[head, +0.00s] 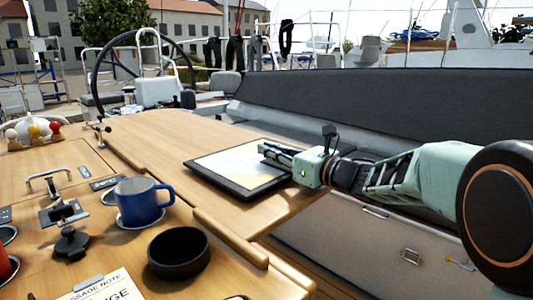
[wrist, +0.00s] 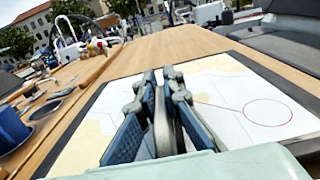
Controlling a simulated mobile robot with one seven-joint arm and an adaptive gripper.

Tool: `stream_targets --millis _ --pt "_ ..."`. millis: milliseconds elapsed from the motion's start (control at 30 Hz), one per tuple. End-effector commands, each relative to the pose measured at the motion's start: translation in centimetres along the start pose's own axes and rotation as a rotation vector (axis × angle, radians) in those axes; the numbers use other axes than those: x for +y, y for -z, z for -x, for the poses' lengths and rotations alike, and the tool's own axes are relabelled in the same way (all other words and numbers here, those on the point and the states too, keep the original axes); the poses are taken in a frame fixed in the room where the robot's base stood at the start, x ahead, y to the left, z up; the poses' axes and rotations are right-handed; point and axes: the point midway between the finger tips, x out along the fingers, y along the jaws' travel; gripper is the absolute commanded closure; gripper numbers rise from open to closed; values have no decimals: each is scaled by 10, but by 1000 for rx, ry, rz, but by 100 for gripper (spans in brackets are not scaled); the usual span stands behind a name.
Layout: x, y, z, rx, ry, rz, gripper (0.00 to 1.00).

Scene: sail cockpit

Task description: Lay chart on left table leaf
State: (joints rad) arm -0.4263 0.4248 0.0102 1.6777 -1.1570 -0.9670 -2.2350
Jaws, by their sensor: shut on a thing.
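The chart (head: 225,166) is a flat pale sheet with a dark border, over the wooden table leaf (head: 160,132) on the far side of the table. It lies level with the leaf; I cannot tell whether it touches or hovers slightly above. In the wrist view the chart (wrist: 240,98) shows a red circle and line, with the leaf (wrist: 180,45) beyond it. The fingers (wrist: 163,85) hide that part of the chart.
A blue mug (head: 139,202), a black bowl (head: 178,252) and a message note (head: 105,286) stand on the near part of the table. A wooden rail (head: 230,236) runs beside the leaf. A grey-backed bench (head: 385,115) lies beyond. The leaf's far left is bare.

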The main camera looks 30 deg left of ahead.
Motion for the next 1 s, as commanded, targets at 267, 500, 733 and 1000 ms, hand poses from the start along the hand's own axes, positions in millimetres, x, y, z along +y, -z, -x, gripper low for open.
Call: stream_targets --millis 267,500,733,1000 --pt "-1 0 1 -3 0 1 100" --pt "-1 5 1 -3 0 1 100" --pt "-1 10 1 -2 0 1 100" --pt "0 14 0 -1 0 -1 100"
